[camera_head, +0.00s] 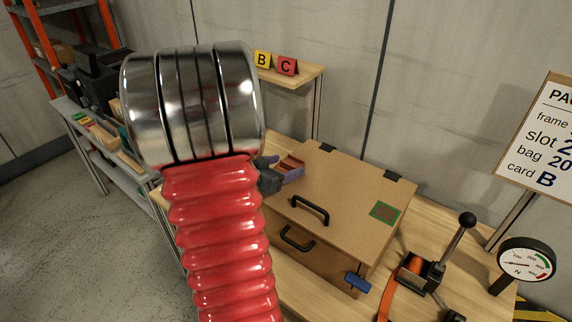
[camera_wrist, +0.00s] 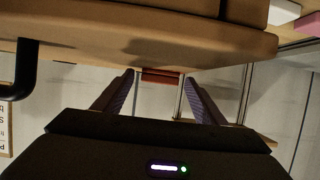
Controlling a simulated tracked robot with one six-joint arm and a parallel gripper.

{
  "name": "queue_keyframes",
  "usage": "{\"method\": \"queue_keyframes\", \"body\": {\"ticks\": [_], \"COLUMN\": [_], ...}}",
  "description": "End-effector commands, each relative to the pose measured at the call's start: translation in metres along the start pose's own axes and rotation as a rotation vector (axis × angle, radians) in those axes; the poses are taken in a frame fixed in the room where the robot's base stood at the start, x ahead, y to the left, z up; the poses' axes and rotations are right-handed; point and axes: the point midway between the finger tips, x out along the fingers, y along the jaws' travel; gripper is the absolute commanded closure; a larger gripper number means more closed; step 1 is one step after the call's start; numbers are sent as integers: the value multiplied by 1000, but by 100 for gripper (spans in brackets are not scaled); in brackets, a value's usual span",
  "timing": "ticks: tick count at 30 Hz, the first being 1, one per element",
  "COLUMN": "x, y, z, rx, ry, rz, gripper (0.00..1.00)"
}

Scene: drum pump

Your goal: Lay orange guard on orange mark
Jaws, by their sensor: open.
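My gripper (camera_head: 296,171) is beside the left side of the wooden case, partly hidden by my red arm in the head view. Its two purple fingers stand apart in the wrist view (camera_wrist: 159,78). I cannot make out a clear orange mark; the case lid has a green-edged square patch (camera_head: 384,212).
The closed wooden case (camera_head: 335,185) has black handles and a blue latch (camera_head: 357,282). To its right are a lever device (camera_head: 425,275) with an orange strap and a dial gauge (camera_head: 526,260). Cards B and C (camera_head: 275,62) stand behind. In the wrist view the case (camera_wrist: 140,45) is close above.

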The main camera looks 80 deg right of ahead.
Motion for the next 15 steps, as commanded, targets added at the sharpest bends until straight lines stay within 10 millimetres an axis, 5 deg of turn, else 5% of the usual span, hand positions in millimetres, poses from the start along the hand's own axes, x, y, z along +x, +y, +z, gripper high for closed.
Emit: {"method": "queue_keyframes", "body": {"ticks": [8,15], "x": [-12,-45], "y": [-1,-1], "z": [-2,-3], "rx": [1,0], "ry": [0,1], "rz": [-2,-4], "gripper": [35,35]}}
